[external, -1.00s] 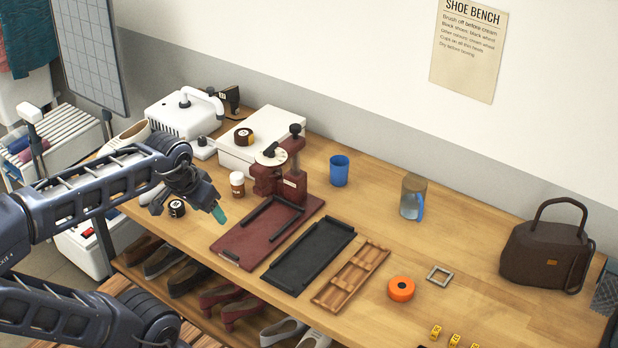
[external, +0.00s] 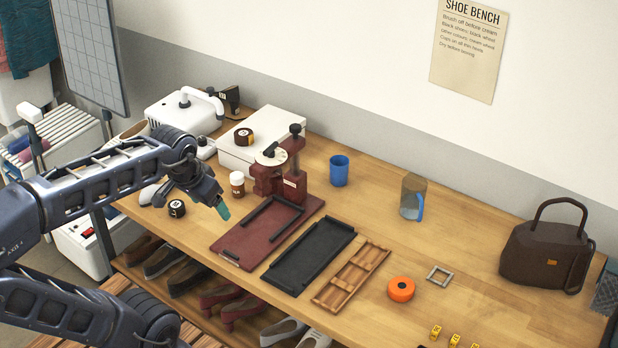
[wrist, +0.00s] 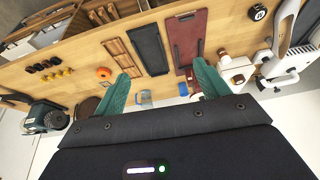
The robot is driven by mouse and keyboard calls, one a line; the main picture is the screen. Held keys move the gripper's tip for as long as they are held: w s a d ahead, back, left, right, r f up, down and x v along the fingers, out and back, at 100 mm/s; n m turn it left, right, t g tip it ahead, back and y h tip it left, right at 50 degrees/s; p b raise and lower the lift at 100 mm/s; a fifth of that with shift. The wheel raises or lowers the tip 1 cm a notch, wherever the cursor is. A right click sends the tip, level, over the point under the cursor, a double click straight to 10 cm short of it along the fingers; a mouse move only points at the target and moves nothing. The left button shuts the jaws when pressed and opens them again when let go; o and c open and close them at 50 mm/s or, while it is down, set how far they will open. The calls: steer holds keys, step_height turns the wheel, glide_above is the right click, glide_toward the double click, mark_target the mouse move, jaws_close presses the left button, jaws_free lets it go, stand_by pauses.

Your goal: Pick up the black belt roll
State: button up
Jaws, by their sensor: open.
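A small black roll with a pale label on its face (external: 177,208) stands on the bench near its front edge, left of the maroon board. I take it to be the black belt roll. It also shows at the top right of the wrist view (wrist: 257,13). My gripper (external: 222,210) hangs above the bench, right of the roll in the external view and apart from it. In the wrist view my two teal fingers (wrist: 160,74) are spread wide with nothing between them. The roll lies outside them, to the right.
A similar brown roll (external: 243,137) sits on a white box (external: 230,158). A brown jar (external: 237,184) and a maroon press (external: 285,175) stand behind the black roll. A maroon board (external: 240,245), black tray (external: 290,275) and wooden tray (external: 335,295) lie to the right.

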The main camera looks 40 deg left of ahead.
steer(key=w+a+f+m+g, duration=0.1)
steer(key=w+a+f+m, duration=0.1)
steer(key=w+a, duration=0.55)
steer(key=m+g, duration=0.3)
steer(key=m, duration=0.2)
glide_above(176, 204)
step_height(176, 204, down, 21)
steer(key=shift+f, duration=5.2)
steer(key=c, duration=1.1)
steer(key=shift+r, duration=0.15)
